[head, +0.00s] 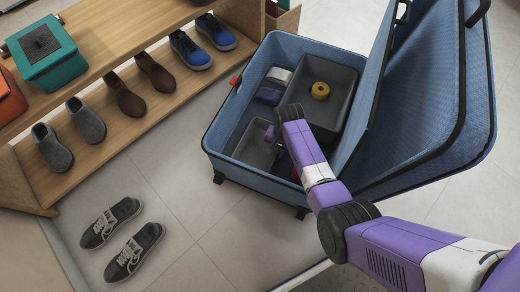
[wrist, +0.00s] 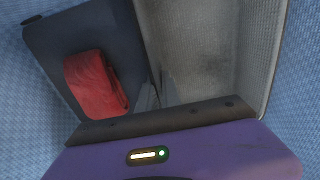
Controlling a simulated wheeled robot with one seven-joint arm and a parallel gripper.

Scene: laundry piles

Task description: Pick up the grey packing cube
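A grey open-topped packing cube (head: 256,157) lies in the lower left part of the open blue suitcase (head: 226,150), partly hidden by my arm. In the wrist view a grey open-topped container (wrist: 205,45), seemingly this cube, fills the upper right. My gripper (head: 270,135) is down inside the suitcase at the cube. In the wrist view my fingertips (wrist: 154,97) show small and dark by the container's near left wall. Whether they touch or grip that wall is not clear.
A larger dark grey container (head: 340,82) holding a yellow roll (head: 320,90) lies beside it. A red item (wrist: 95,85) rests on a dark flat piece (wrist: 60,40). The suitcase lid (head: 430,110) stands open at right. A shoe rack (head: 110,150) stands left; sneakers (head: 122,240) lie on the floor.

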